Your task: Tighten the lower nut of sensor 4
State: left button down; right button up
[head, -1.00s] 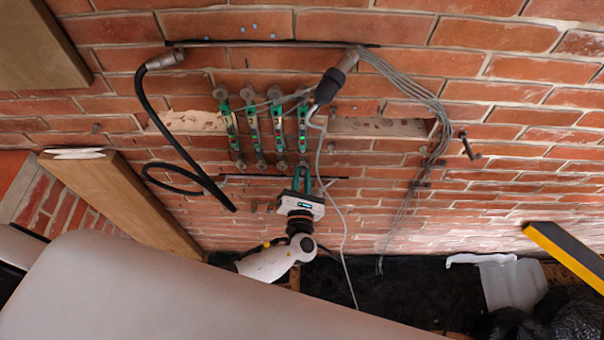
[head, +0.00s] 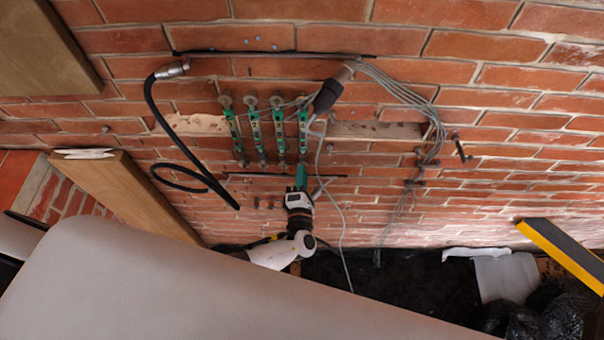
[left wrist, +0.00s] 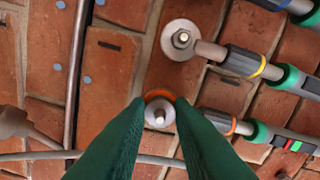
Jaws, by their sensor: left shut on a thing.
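Several green sensors hang side by side on the brick wall; no numbers are readable. The rightmost sensor (head: 303,128) has my left gripper (head: 302,178) at its lower end. In the left wrist view, a sensor with an orange band (left wrist: 228,123) runs toward the green fingers of my left gripper (left wrist: 160,115). The fingers are shut on a nut with a bolt end (left wrist: 160,116) showing between them; an orange rim shows behind it. The fingers hide most of the nut. The neighbouring sensor's lower nut (left wrist: 182,39) is uncovered on its washer. My right gripper is not in view.
A black hose (head: 162,125) hangs left of the sensors. A dark connector (head: 328,96) and grey cables (head: 425,105) are at right, with one thin cable hanging close beside my left gripper. A wooden post (head: 135,195) stands at left.

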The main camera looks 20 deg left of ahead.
pick_arm(q)
jog(key=shift+s+f+m, duration=0.25)
jog(key=shift+f+m, duration=0.05)
jog(key=shift+m, duration=0.3)
jog(key=c, duration=1.3)
grip_release()
jog(key=shift+o, duration=0.2)
jog(key=shift+r, duration=0.2)
jog(key=b+v, duration=0.1)
jog(key=v, duration=1.1)
jog(key=shift+b, duration=0.3)
